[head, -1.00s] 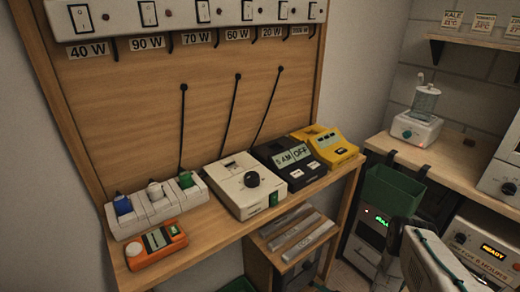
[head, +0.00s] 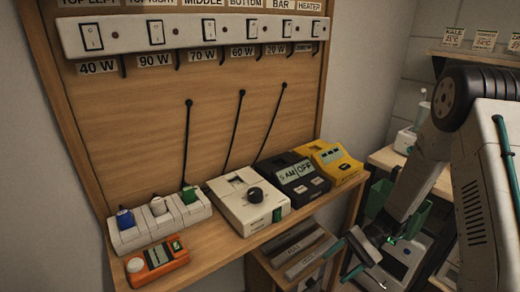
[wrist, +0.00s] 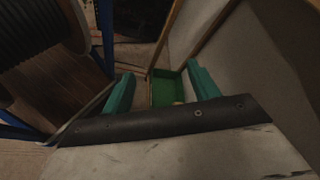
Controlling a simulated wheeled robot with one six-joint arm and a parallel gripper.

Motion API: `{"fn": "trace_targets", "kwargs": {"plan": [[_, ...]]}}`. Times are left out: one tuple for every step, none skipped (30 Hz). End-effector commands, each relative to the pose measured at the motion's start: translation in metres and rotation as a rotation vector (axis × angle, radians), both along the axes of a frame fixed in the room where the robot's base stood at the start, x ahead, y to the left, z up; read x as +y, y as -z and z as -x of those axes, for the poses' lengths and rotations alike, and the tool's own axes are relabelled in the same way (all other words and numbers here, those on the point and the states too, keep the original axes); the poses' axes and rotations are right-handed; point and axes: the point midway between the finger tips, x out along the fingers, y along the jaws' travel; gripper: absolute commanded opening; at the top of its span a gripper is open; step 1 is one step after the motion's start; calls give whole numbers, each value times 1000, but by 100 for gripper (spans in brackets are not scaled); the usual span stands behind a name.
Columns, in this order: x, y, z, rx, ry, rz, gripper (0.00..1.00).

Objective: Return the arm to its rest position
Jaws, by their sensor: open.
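My arm (head: 430,165) shows at the right of the head view, bent at a dark joint near the top right with its forearm reaching down and left. My gripper (head: 357,256) is low at the right, in front of the shelf's right end. In the wrist view my gripper (wrist: 160,88) has its two green fingers spread wide apart with nothing between them. A green tray or bin (wrist: 168,88) lies farther off behind the gap.
A wooden shelf (head: 232,244) holds an orange meter (head: 157,258), a white dial box (head: 247,200), a black timer (head: 295,179) and a yellow device (head: 329,162). A switch strip (head: 190,34) runs above. A green bin (head: 412,212) hangs behind my arm.

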Motion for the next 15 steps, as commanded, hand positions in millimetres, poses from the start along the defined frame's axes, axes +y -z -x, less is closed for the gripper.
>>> {"fn": "trace_targets", "kwargs": {"plan": [[-1, -22, 6, -18, -39, 39, 60], [-3, -32, 10, -26, -62, 63, 60], [-4, -46, 17, -35, -92, 96, 60], [-6, -56, 22, -45, -113, 122, 60], [-8, -66, 27, -54, -133, 149, 60], [-10, -78, 34, -66, -159, 182, 60], [-11, -88, 39, -78, -179, 208, 60], [-13, -97, 44, -89, -197, 235, 60], [-15, -108, 51, -106, -221, 269, 60], [-17, -117, 57, -119, -237, 297, 60], [-18, -125, 62, -134, -252, 322, 60], [-21, -135, 70, -152, -273, 358, 60], [-22, -143, 75, -169, -287, 383, 60], [-24, -151, 81, -184, -301, 409, 60], [-26, -161, 88, -207, -319, 444, 60]]}}
